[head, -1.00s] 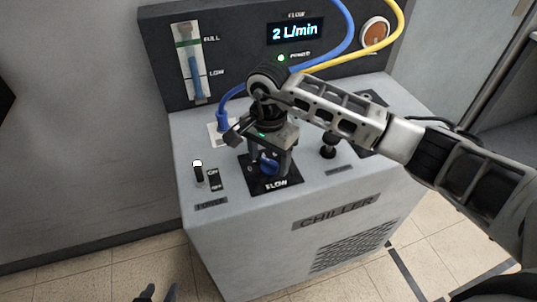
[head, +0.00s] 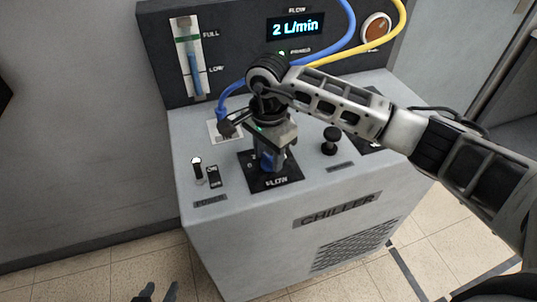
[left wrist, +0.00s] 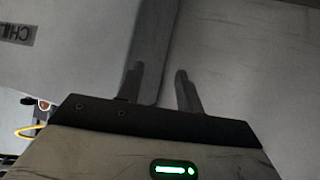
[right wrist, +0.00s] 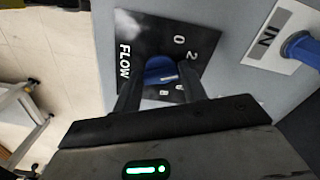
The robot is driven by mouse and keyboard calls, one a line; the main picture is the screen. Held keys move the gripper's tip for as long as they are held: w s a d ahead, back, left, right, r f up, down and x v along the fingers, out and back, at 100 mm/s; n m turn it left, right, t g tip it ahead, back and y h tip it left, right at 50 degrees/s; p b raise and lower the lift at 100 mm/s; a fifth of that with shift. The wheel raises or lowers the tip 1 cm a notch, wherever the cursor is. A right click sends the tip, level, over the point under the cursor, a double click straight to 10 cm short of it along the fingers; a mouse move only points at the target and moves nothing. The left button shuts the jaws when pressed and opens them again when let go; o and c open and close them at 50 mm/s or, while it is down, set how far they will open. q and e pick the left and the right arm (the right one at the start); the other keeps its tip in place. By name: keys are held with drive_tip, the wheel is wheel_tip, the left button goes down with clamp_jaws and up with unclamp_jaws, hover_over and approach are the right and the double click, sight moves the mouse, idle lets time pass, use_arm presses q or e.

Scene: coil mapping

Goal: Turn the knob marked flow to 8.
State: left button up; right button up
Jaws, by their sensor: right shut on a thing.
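The blue flow knob (head: 267,160) sits on a black plate (head: 286,181) marked FLOW on top of the chiller. My right gripper (head: 270,166) points down over it and is shut on the knob. In the right wrist view the knob (right wrist: 160,70) shows between the two fingers (right wrist: 158,92), with the marks 0 and 2 beside it; other marks are partly hidden. The display (head: 295,27) reads 2 L/min. My left gripper (head: 157,293) is low at the bottom edge, away from the chiller; its fingers (left wrist: 160,88) are apart and empty.
A power switch (head: 198,170) stands left of the flow plate and a black knob (head: 330,141) right of it. A blue hose (head: 231,101) and a yellow hose (head: 385,44) run behind my right arm. An orange button (head: 376,29) is on the back panel.

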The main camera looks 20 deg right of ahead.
drive_tip(key=m+b, duration=0.1)
drive_tip(key=m, duration=0.1)
drive_tip(key=shift+w+f+m, duration=0.1)
drive_tip(key=shift+m, duration=0.3)
drive_tip(key=m+b, duration=0.2)
drive_tip(key=m, duration=0.2)
drive_tip(key=m+b, duration=0.1)
drive_tip(key=m, duration=0.2)
drive_tip(key=shift+w, duration=0.1)
drive_tip(key=m+b, duration=0.1)
drive_tip(key=m, duration=0.1)
drive_tip(key=shift+m, duration=0.4)
drive_tip(key=m, duration=0.3)
drive_tip(key=shift+w+d+m+b, duration=0.1)
drive_tip(key=shift+m+b, duration=0.2)
drive_tip(key=shift+m, duration=1.1)
use_arm(q)
drive_tip(key=shift+w+d+f+n+t+h, duration=0.2)
drive_tip(key=shift+d+f, duration=0.1)
drive_tip(key=shift+f, duration=0.25)
drive_tip(key=shift+w+d+f+n+t+h, duration=0.15)
drive_tip(key=shift+d+f, duration=0.1)
drive_tip(key=shift+f, duration=0.25)
use_arm(e)
drive_tip(key=shift+m, duration=0.3)
use_arm(q)
drive_tip(key=shift+f, duration=0.1)
use_arm(e)
drive_tip(key=o, duration=1)
